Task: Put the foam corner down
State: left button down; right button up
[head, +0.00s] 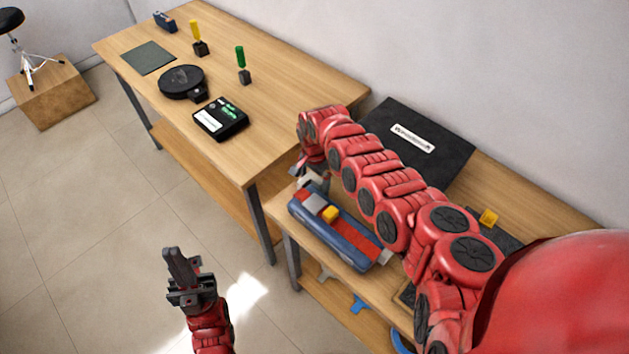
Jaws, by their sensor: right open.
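No piece is clearly recognisable as the foam corner. A small yellow block (331,214) sits on a blue and red case (345,238) at the near table's front edge. Another small yellow piece (488,218) lies further right on that table, beyond my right arm. My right gripper (310,182) is open at the case's far left end, partly hidden by its own wrist; I see nothing held in it. My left gripper (182,268) points up over the floor, left of the tables; whether its dark fingers are apart or hold something is unclear.
A black labelled box (418,146) stands against the wall behind my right arm. The far table (290,87) holds a grey pad (149,58), a black round device (182,81), a black display box (221,119) and yellow and green-handled tools. Its front right is bare.

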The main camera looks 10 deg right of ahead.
aim_at(314, 178)
jog(key=shift+r, duration=0.25)
notch_tip(314, 178, up, 10)
jog(key=b, duration=0.3)
jog(key=shift+w+r, duration=0.1)
jog(key=shift+r, duration=0.8)
